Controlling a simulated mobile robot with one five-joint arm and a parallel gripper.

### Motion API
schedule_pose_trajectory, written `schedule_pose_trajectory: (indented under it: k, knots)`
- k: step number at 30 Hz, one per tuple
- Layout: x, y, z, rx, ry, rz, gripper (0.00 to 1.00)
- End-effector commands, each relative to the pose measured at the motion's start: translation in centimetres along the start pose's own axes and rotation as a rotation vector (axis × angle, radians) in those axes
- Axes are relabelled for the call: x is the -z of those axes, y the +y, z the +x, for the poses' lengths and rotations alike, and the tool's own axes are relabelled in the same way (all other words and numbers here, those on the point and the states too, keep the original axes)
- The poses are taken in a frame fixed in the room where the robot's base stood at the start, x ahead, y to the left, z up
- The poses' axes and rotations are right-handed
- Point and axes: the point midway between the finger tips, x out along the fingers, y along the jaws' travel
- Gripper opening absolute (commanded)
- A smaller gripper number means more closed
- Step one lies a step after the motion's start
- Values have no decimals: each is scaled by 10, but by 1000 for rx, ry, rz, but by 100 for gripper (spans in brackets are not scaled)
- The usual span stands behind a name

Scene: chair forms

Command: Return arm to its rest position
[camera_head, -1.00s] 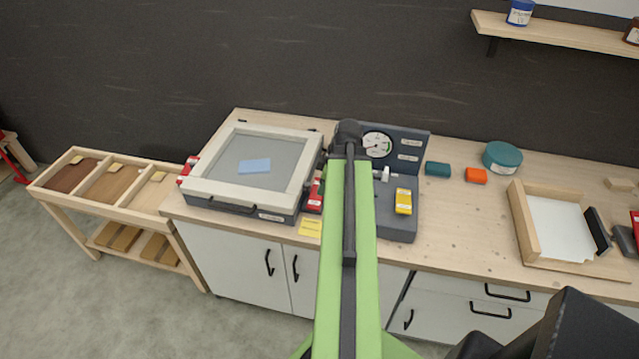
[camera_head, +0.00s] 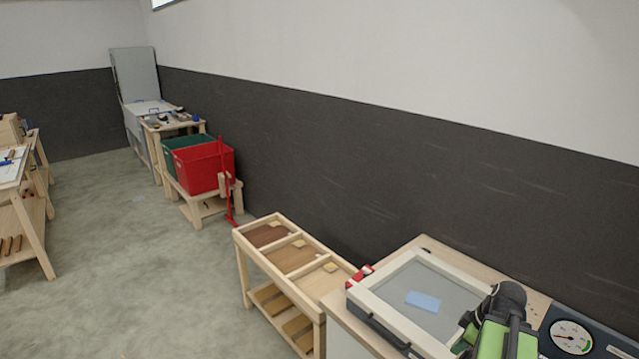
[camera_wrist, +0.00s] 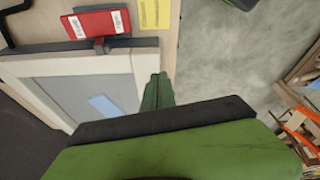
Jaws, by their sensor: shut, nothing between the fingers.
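My gripper (camera_wrist: 157,90) shows in the wrist view as narrow green fingers held together, with nothing between them. In that view it overlaps the edge of a pale-framed unit with a grey glass panel (camera_wrist: 85,86) and a light blue patch on it. I cannot tell the height between them. In the head view my green and black arm (camera_head: 500,325) stands at the lower right, in front of the framed unit (camera_head: 375,313). The gripper itself cannot be made out there.
A red tag (camera_wrist: 97,22) and a yellow label (camera_wrist: 155,13) lie beside the framed unit. A dial gauge (camera_head: 571,338) is right of my arm. A low wooden rack (camera_head: 240,262) stands left of the bench. Red (camera_head: 208,170) and green bins stand farther back. Open floor (camera_head: 130,270) lies left.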

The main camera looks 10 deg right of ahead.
Motion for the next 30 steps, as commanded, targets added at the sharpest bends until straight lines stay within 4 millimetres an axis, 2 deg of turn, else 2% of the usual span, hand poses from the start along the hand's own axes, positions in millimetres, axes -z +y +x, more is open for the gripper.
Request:
schedule_pose_trajectory:
  k: [1, 3, 6, 9, 12, 16, 19, 24, 30]
  knots:
    - [43, -14, 19, 25, 2, -86, 0]
    - [94, -38, 39, 56, -5, -196, 0]
    - [157, -78, 63, 96, -31, -293, 0]
    - [204, -120, 82, 123, -69, -306, 0]
    - [238, -159, 96, 134, -112, -268, 0]
    - [269, -204, 109, 120, -177, -145, 0]
    - [277, -222, 113, 87, -224, 17, 0]
    - [268, -217, 110, 8, -277, 355, 0]
    - [263, -214, 109, -44, -296, 623, 0]
